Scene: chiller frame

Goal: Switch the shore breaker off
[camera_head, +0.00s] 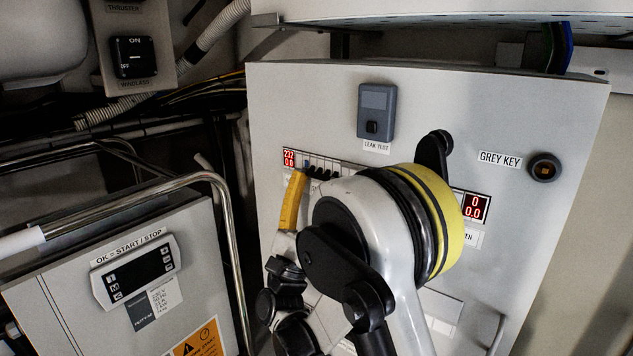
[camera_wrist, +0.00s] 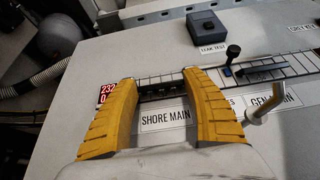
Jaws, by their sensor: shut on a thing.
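The shore breaker, a row of dark levers or toggles (camera_wrist: 160,92), sits above the white "SHORE MAIN" label (camera_wrist: 166,117) in the wrist view. My gripper (camera_wrist: 158,82) reaches in from below, its two yellow fingers on either side of the breaker. It is shut on the breaker; the exact contact at the fingertips is hard to see. In the head view the dark breaker levers (camera_head: 322,173) show just right of one yellow finger (camera_head: 293,200), and my arm hides the rest. A red display left of the breaker (camera_head: 288,158) reads 232 over 0.0.
A grey leak test box (camera_head: 376,111) and a grey key switch (camera_head: 544,167) protrude from the panel. A bent metal rail (camera_head: 225,220) and the start/stop unit (camera_head: 136,270) stand at left.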

